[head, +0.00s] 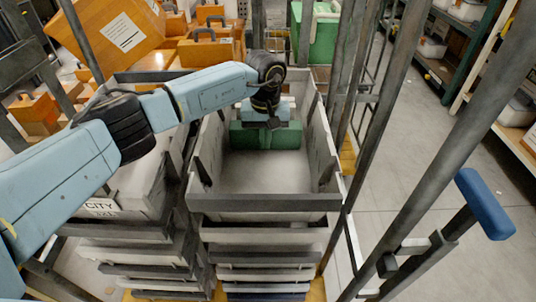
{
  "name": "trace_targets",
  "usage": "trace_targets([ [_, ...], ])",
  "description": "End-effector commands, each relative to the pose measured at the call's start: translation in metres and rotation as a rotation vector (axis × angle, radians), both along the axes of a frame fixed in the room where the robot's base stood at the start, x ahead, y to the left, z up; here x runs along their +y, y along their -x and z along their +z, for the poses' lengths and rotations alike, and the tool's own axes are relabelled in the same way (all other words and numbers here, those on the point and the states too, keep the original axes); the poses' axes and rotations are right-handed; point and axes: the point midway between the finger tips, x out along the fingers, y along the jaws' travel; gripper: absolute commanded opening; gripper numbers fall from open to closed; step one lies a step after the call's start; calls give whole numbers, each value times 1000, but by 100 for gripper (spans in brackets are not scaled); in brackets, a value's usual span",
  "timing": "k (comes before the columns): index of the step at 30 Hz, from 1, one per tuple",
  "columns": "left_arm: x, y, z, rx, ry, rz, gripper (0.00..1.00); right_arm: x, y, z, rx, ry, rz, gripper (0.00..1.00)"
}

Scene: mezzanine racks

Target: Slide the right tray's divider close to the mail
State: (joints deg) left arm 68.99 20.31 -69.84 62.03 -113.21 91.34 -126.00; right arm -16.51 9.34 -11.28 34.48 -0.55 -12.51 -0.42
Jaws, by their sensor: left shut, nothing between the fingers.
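The right tray (264,203) is a long grey tray on top of a stack, its near part empty. A green upright piece (250,138), seemingly the divider, stands across the far part of this tray. My left arm reaches in from the left, and my left gripper (274,122) points down at the green piece's top middle. The gripper is shut with nothing held; I cannot tell whether it touches the green piece. The mail cannot be made out; the far end of the tray is partly hidden by my wrist. My right gripper is not in view.
A left tray stack (133,193) stands close beside the right one. Dark metal posts and a blue-ended handle (485,203) rise at the right. Orange cases (208,50) and a green container (317,38) lie beyond. Open floor (410,150) shows at right.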

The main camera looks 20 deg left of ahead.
Motion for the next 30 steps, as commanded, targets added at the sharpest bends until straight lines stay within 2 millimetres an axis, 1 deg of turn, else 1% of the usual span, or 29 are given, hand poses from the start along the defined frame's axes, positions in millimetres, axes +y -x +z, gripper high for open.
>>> trace_targets([
  [16, 1, -6, 0, 0, 0, 0, 0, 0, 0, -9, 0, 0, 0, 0],
  [25, 1, -4, 0, 1, 0, 0, 0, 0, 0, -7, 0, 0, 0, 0],
  [30, 0, 2, 1, 1, -1, -1, 0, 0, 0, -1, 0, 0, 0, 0],
])
